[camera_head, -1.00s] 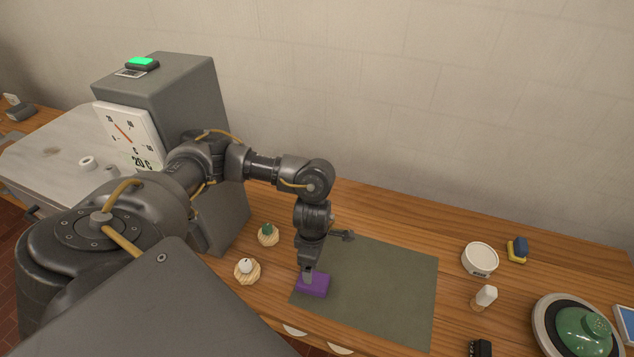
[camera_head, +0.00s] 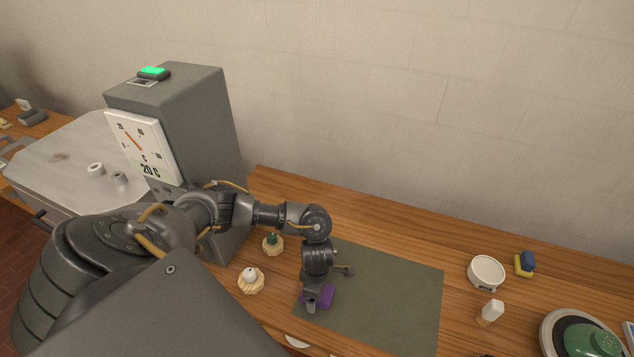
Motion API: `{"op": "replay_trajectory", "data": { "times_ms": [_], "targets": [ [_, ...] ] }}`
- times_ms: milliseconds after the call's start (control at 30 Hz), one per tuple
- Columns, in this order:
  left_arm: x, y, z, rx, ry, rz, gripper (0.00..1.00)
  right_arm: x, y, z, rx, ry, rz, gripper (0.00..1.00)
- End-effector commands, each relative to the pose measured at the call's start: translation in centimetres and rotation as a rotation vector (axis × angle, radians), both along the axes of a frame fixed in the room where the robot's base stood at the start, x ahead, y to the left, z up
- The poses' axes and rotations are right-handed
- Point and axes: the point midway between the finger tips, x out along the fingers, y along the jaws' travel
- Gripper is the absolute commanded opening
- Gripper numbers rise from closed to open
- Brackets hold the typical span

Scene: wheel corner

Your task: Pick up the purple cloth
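The purple cloth (camera_head: 326,295) lies as a small folded block on the left edge of the grey-green mat (camera_head: 390,300). My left gripper (camera_head: 312,302) points down at the cloth and covers its left and middle part. The gripper overlaps the cloth in this view; whether its fingers touch or grip the cloth is hidden. I cannot tell if it is open or shut. My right gripper is not in view.
Two small round wooden pieces, one with a green top (camera_head: 273,244) and one with a white top (camera_head: 251,281), stand left of the mat. A white round tub (camera_head: 486,272), a white block (camera_head: 491,311) and a green domed object (camera_head: 590,342) stand right.

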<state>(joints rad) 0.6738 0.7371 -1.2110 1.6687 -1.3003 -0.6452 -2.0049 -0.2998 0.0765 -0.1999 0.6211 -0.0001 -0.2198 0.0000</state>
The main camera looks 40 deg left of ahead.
Motion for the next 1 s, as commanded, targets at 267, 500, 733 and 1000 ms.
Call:
{"op": "replay_trajectory", "data": {
  "times_ms": [267, 500, 733, 1000],
  "targets": [
    [0.03, 0.03, -0.41, 0.001, -0.002, -0.001, 0.85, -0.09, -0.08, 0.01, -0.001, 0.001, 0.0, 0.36],
    [0.04, 0.04, -0.39, 0.001, -0.002, -0.001, 0.54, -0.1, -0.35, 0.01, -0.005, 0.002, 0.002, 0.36],
    [0.04, 0.04, -0.38, 0.001, -0.002, 0.0, 0.36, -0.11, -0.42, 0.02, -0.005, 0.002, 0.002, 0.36],
    [0.11, 0.0, 0.18, -0.001, -0.003, 0.0, 0.36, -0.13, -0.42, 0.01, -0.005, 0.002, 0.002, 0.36]
  ]
}}
